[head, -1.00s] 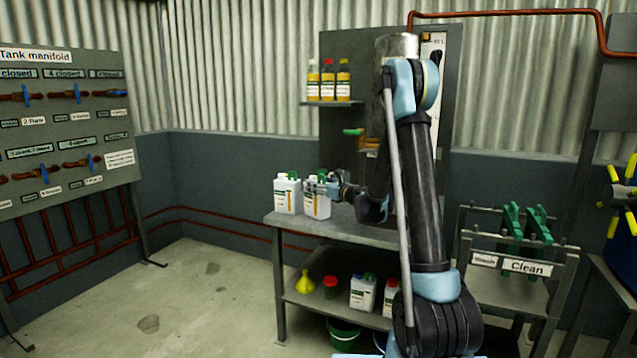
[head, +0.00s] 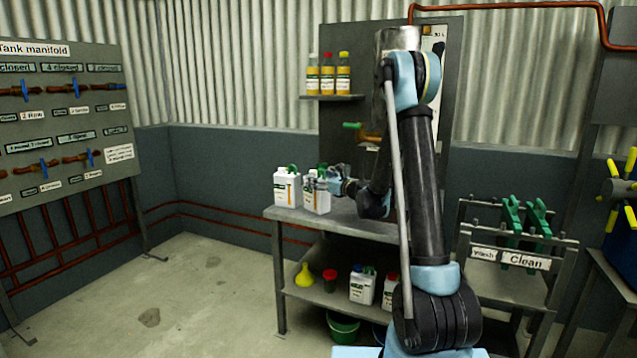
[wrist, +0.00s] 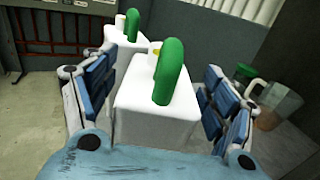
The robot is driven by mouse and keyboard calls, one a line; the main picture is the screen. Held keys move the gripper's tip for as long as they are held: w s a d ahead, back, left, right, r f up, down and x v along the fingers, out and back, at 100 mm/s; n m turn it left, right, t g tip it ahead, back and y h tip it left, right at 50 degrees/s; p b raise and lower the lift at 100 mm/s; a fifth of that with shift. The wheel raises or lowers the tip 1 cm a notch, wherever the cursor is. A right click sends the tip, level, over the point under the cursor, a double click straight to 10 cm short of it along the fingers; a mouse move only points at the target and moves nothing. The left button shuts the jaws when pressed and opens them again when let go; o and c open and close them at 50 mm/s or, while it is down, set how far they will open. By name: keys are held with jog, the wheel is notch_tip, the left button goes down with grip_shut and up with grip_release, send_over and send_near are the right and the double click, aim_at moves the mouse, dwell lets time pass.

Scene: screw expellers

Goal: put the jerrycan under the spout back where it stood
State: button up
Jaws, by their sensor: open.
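Two white jerrycans with green handles stand side by side at the left end of the workbench top (head: 375,228). My gripper (head: 322,182) is at the right jerrycan (head: 317,203), level with its upper part. In the wrist view this jerrycan (wrist: 155,112) is between my two open fingers, with gaps visible on both sides. The left jerrycan (head: 286,191) stands close by; in the wrist view it is just beyond (wrist: 122,50). A brass spout with a green lever (head: 352,126) shows partly behind my arm; the place under it is hidden.
A wall shelf (head: 332,98) holds yellow bottles. In the wrist view, clear containers (wrist: 280,102) stand right of my fingers. The bench's lower shelf holds a yellow funnel (head: 304,275) and more white cans (head: 362,286). A rack labelled Clean (head: 524,261) is at the right.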

jog(key=v, duration=1.1)
jog(key=s+d+f+n+g+h, duration=0.1)
jog(key=s+n+g+h, duration=0.15)
jog(key=s+n, duration=0.6)
jog(key=s+d+n+g+h, duration=0.2)
jog(key=s+n+g, duration=0.3)
jog(key=s, duration=0.7)
jog(key=s+d+f+n+h, duration=0.3)
jog(key=s+d+n, duration=0.1)
jog(key=s, duration=0.4)
jog(key=s+d+f+n+g+h, duration=0.1)
jog(key=s+d+f+n+h, duration=0.2)
jog(key=s+d, duration=0.3)
jog(key=s+d+f+n+g+h, duration=0.1)
jog(key=s+d+f+n+h, duration=0.2)
jog(key=s+d+n, duration=0.3)
jog(key=s, duration=0.4)
jog(key=shift+s, duration=0.2)
jog(key=shift+f, duration=0.1)
